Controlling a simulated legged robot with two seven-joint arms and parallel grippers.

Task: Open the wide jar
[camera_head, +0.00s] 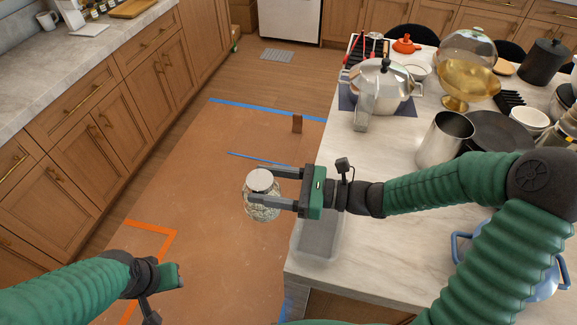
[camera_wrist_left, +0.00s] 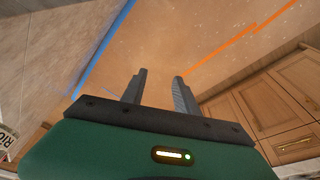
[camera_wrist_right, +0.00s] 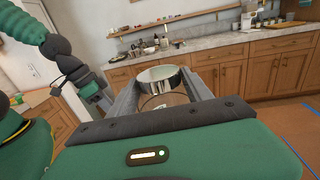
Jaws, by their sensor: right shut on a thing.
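The wide jar (camera_head: 263,207) is clear glass with pale contents and a round silver-grey lid (camera_head: 260,181) on top. It is held in the air, roughly upright, beyond the island's left edge. My right gripper (camera_head: 257,185) is shut on the jar, with one finger on each side near the lid. In the right wrist view the lid (camera_wrist_right: 163,75) shows between the fingers. My left gripper (camera_head: 176,276) is low at the left, away from the jar. In the left wrist view its fingers (camera_wrist_left: 160,76) are apart with nothing between them.
The island counter (camera_head: 385,165) at the right holds a steel pot (camera_head: 381,87), a metal pitcher (camera_head: 445,139), a gold bowl (camera_head: 469,79) and a blue pot (camera_head: 548,284). A clear bin (camera_head: 319,235) is at its near left corner. The floor (camera_head: 205,205) at the left is open, with tape lines.

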